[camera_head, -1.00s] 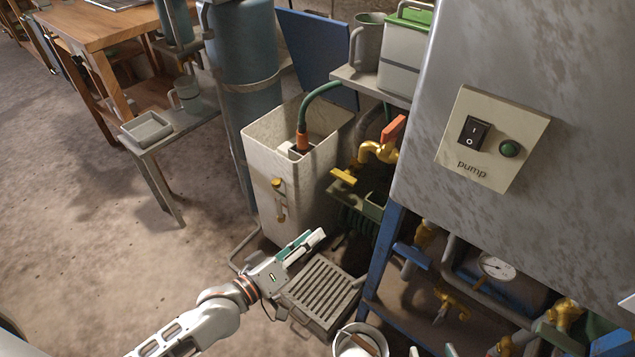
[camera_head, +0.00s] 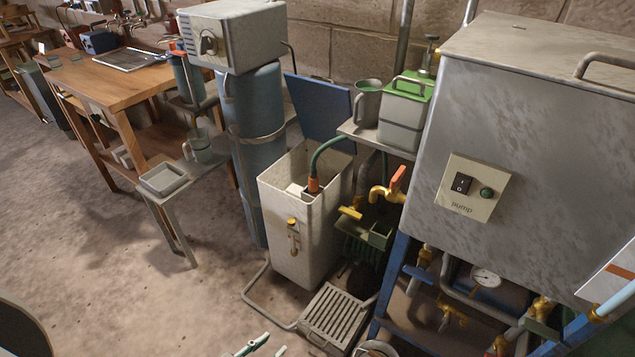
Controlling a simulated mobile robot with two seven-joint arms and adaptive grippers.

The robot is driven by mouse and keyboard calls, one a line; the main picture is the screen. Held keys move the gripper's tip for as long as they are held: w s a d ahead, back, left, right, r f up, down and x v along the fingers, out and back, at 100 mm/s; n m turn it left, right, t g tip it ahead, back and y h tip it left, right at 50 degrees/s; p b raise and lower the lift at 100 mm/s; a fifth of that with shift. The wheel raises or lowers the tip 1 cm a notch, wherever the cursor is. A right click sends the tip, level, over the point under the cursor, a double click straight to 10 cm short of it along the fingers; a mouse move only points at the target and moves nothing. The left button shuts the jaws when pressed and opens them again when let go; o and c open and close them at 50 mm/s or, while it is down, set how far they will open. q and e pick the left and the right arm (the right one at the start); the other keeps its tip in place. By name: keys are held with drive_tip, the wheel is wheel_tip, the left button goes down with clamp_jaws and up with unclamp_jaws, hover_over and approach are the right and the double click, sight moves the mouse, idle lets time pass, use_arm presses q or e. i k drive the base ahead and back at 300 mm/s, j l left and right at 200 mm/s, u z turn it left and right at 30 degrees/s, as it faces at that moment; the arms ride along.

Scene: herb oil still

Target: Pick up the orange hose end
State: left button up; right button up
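The orange hose end (camera_head: 313,185) is on the end of a green hose (camera_head: 329,148). It points down inside the open top of a tall off-white tank (camera_head: 291,230), near its right rear part; its lowest part is hidden by the tank's inner fitting. My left gripper (camera_head: 267,347) shows only by its fingertips at the bottom edge. The fingertips are apart with floor between them, and nothing shows between them. It is in front of the tank and well below the hose end in the picture.
A brass tap with an orange lever (camera_head: 394,184) stands right of the tank. A blue panel (camera_head: 322,112) rises behind it. A slotted grey step (camera_head: 333,318) lies in front. A grey pump cabinet (camera_head: 530,130) fills the right. The floor at left is clear.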

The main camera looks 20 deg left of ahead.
sight(312, 177)
drive_tip(key=i+j+z, duration=0.2)
drive_tip(key=j, duration=0.25)
drive_tip(key=i+j+z, duration=0.2)
drive_tip(key=j, duration=0.3)
drive_tip(key=i+j+z, duration=0.2)
drive_tip(key=j, duration=0.35)
drive_tip(key=j+z, duration=0.2)
drive_tip(key=j, duration=0.3)
drive_tip(key=j+z, duration=0.2)
drive_tip(key=j, duration=0.35)
drive_tip(key=i, duration=0.05)
